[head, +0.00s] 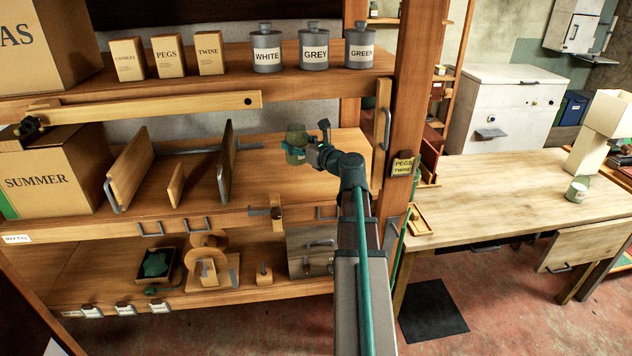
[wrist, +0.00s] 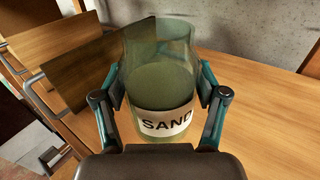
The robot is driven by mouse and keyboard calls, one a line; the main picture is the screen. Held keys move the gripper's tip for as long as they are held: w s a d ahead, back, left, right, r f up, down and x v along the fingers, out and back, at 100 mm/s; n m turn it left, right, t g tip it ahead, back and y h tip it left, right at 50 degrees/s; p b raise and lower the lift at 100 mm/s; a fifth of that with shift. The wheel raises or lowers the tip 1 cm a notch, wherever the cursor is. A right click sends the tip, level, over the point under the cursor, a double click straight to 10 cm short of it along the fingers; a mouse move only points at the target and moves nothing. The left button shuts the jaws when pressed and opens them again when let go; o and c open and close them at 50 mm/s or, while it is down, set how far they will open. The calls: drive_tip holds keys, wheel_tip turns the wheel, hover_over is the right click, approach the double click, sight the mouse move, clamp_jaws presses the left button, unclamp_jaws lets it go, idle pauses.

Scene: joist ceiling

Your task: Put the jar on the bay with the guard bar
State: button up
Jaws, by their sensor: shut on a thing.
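A green glass jar (head: 295,139) with a white SAND label, read in the wrist view (wrist: 162,122), stands upright between the fingers of my gripper (head: 304,152). The fingers touch both its sides in the wrist view (wrist: 160,88). The jar is over the right part of the middle shelf (head: 315,178), right of the tall divider; I cannot tell whether its base touches the wood. A long wooden bar (head: 150,106) with a dark pivot at its left end runs level across the front, just under the upper shelf, above the left and middle bays.
Upright dividers (head: 226,162) stand left of the jar. A SUMMER box (head: 55,170) fills the left end. Labelled tins (head: 313,48) line the upper shelf. A wooden post (head: 405,120) stands right of my arm. A workbench (head: 500,190) with another jar (head: 577,190) is beyond.

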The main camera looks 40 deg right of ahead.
drive_tip(key=shift+d+f+h, duration=0.2)
drive_tip(key=shift+d+h, duration=0.2)
drive_tip(key=shift+d, duration=0.75)
drive_tip(key=shift+d+f+p, duration=0.1)
drive_tip(key=shift+f+p, duration=0.2)
drive_tip(key=shift+f, duration=4.6)
drive_tip(key=shift+f, duration=0.15)
drive_tip(key=o, duration=1.5)
drive_tip(key=shift+c, duration=0.2)
drive_tip(key=s+b, duration=0.2)
drive_tip(key=s, duration=1)
drive_tip(key=shift+d, duration=0.1)
